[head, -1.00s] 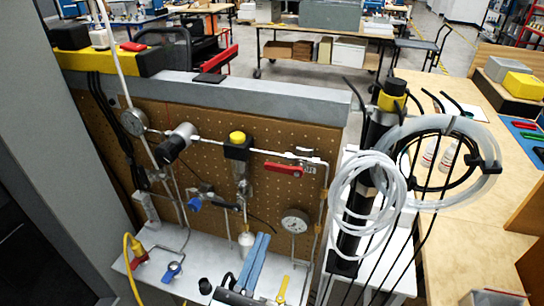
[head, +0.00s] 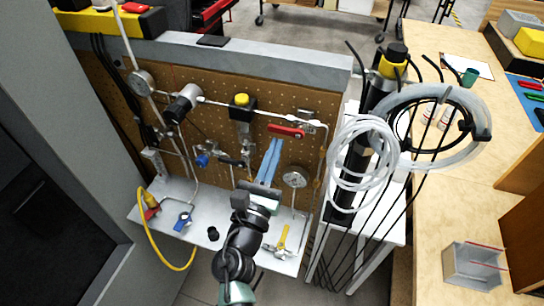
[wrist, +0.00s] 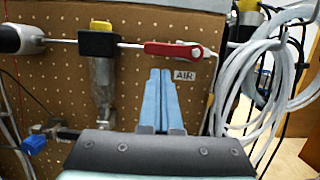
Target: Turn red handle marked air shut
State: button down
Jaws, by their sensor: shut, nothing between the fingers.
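The red handle (head: 286,131) is on a pipe at the upper right of the pegboard panel and lies about level along the pipe. In the wrist view the red handle (wrist: 172,49) lies just above a label reading AIR (wrist: 185,76). My gripper (head: 274,143) has two long blue fingers side by side and shut, with nothing between them. In the wrist view the fingertips of my gripper (wrist: 164,72) show just below the handle, left of the label. A gap shows between fingertips and handle there; the depth between them is hard to tell.
A yellow-topped black valve (head: 241,103) is left of the handle, and a round gauge (head: 295,177) is below it. Coiled white tubing (head: 362,160) hangs on a black column to the right. A blue handle (head: 202,161) and a yellow handle (head: 281,243) sit lower.

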jog(key=shift+r, duration=0.45)
jog(key=shift+a+r+m+h, duration=0.15)
jog(key=shift+r+m+h, duration=0.1)
jog(key=shift+m, duration=0.45)
jog(key=shift+a+r+m+h, duration=0.1)
jog(key=shift+r+m+h, duration=0.15)
jog(key=shift+m, duration=0.45)
jog(key=shift+w+a+r+m+g+b, duration=0.15)
jog(key=shift+m+b, duration=0.1)
jog(key=shift+m, duration=0.2)
jog(key=shift+s+r+m+g+b, duration=0.1)
jog(key=shift+m+g+b, duration=0.1)
jog(key=shift+m, duration=0.25)
jog(key=shift+s+d+r+m+g+h+b, duration=0.2)
jog(key=shift+d+r+m+g+h, duration=0.5)
jog(key=shift+m, duration=2.05)
jog(key=shift+w+a+r+m+g+h+b, duration=0.1)
jog(key=shift+r+m+g+b, duration=0.3)
jog(key=shift+r+m, duration=1.55)
jog(key=shift+s+d+r+m+g+h+b, duration=0.15)
jog(key=shift+d+m+g+h, duration=0.4)
jog(key=shift+m, duration=2.95)
jog(key=shift+a, duration=0.1)
